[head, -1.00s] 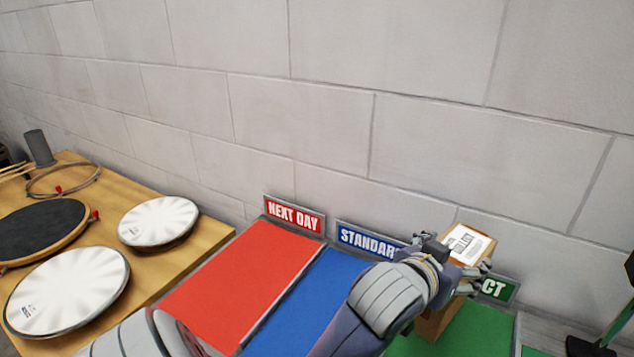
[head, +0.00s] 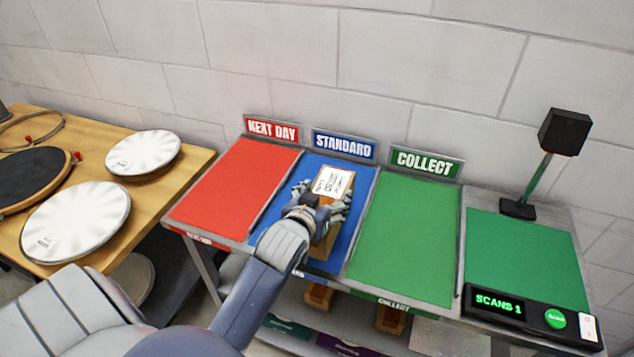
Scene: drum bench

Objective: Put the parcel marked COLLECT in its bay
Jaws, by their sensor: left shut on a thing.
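The parcel (head: 348,172) is a brown box with a white label on top; the label's small print seems to read COLLECT. My left gripper (head: 325,199) is shut on it. In the picture the parcel lies over the blue STANDARD bay (head: 352,214); I cannot tell whether it touches the surface. The green COLLECT bay (head: 403,240) is just right of it and looks empty, with its green sign (head: 426,163) at the back. My right gripper is not in view.
The red NEXT DAY bay (head: 237,190) is at the left and bare. Right of the COLLECT bay is a scan station with a green mat (head: 522,255), a black scanner head on a post (head: 565,131) and a display reading SCANS 1 (head: 499,303). Drum pads (head: 76,222) lie on a wooden bench at left.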

